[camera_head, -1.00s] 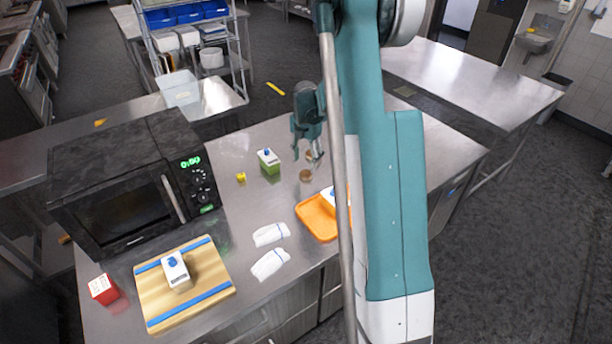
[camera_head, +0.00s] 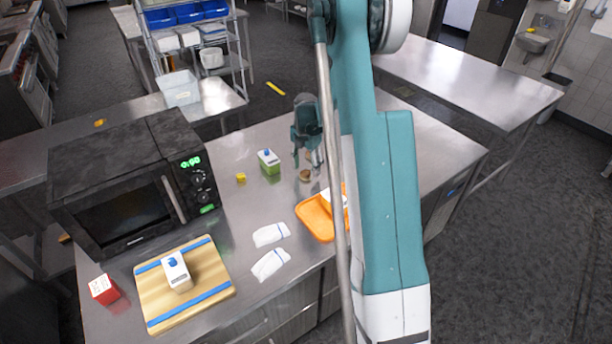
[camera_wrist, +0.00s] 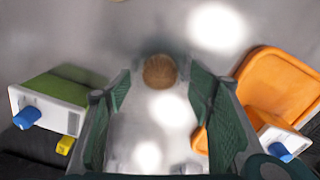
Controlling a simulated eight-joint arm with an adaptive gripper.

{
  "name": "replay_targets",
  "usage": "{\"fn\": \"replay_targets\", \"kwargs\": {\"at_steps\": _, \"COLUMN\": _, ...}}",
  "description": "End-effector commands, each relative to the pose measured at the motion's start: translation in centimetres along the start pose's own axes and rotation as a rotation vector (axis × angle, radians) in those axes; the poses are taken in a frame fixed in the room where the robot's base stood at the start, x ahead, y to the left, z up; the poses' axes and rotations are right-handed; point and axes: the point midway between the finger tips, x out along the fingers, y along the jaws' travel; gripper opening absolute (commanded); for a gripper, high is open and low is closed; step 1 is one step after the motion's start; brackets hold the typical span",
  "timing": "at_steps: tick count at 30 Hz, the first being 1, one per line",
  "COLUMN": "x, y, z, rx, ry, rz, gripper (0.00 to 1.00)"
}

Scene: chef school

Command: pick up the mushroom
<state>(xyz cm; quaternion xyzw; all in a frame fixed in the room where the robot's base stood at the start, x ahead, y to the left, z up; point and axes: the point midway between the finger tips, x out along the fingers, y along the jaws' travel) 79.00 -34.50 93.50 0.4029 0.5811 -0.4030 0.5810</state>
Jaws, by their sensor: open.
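The mushroom (camera_wrist: 160,71) shows in the wrist view as a small round brown thing on the steel counter, between and just beyond my fingertips. In the head view the mushroom (camera_head: 305,175) is a small brown spot just below my gripper. My gripper (camera_head: 307,162) points down over the counter, between the green carton and the orange tray. In the wrist view my gripper (camera_wrist: 160,92) has its two green fingers spread wide on either side, with nothing held. I cannot tell the exact height of the fingertips above the counter.
A green carton (camera_head: 270,166) and a small yellow block (camera_head: 241,177) stand left of my gripper. An orange tray (camera_head: 312,219) with a white carton lies right, partly behind my arm. White cloths (camera_head: 270,235), a cutting board (camera_head: 157,309) and a microwave (camera_head: 120,200) are further left.

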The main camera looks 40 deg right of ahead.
Motion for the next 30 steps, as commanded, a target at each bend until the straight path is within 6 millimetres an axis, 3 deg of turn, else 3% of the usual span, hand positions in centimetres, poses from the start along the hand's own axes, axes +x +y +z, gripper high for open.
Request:
{"fn": "replay_targets", "kwargs": {"at_steps": 9, "x": 2.2, "y": 0.0, "z": 0.0, "rx": 0.0, "ry": 0.0, "rz": 0.0, "gripper": 0.52}}
{"fn": "replay_targets", "kwargs": {"at_steps": 26, "x": 2.2, "y": 0.0, "z": 0.0, "rx": 0.0, "ry": 0.0, "rz": 0.0, "gripper": 0.52}}
{"fn": "replay_targets", "kwargs": {"at_steps": 30, "x": 2.2, "y": 0.0, "z": 0.0, "rx": 0.0, "ry": 0.0, "rz": 0.0, "gripper": 0.34}}
